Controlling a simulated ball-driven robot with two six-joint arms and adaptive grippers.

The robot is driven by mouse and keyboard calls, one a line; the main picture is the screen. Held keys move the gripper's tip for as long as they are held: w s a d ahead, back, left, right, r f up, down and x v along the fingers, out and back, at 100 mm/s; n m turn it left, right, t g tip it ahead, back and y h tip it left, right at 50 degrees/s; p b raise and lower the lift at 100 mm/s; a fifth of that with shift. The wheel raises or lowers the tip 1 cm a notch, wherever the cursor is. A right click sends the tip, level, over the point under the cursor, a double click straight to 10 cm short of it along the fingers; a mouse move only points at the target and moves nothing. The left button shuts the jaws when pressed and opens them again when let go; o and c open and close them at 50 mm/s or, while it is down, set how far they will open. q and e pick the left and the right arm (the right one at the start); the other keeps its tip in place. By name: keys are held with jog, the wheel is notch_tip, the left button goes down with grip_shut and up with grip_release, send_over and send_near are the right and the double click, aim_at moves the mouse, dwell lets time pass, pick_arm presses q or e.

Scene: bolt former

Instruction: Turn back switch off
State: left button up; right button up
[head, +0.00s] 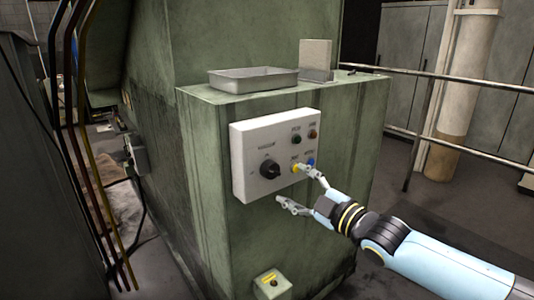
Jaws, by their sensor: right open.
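A white control box (241,172) is fixed to the front of the green machine. A black rotary switch (269,170) sits at its lower left. My right gripper (297,187) is open and empty. It is in front of the box's lower right, to the right of and below the rotary switch. One finger overlaps the box near the yellow button; I cannot tell whether it touches. The switch's labels are too small to read surely. My left gripper is not in view.
A metal tray (252,83) and an upright grey block (316,60) stand on the machine's ledge. A metal railing (450,77) runs at the right. Hoses (85,150) hang at the left.

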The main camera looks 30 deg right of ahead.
aim_at(275, 173)
jog(key=w+m+b, duration=0.1)
jog(key=w+b, duration=0.1)
jog(key=b, duration=0.2)
jog(key=w+m+b, duration=0.1)
jog(key=w+b, duration=0.2)
jog(key=b, duration=0.1)
jog(key=w+m+b, duration=0.1)
jog(key=w+b, duration=0.1)
jog(key=b, duration=0.2)
jog(key=shift+w+a+f+b, duration=0.35)
jog(key=shift+w, duration=0.05)
jog(key=m+p, duration=0.1)
jog(key=r+m+p, duration=0.1)
jog(key=m+p, duration=0.1)
jog(key=shift+w, duration=0.1)
jog(key=shift+m, duration=0.9)
jog(key=m, duration=0.3)
jog(key=shift+f+p, duration=0.2)
jog(key=shift+p, duration=0.1)
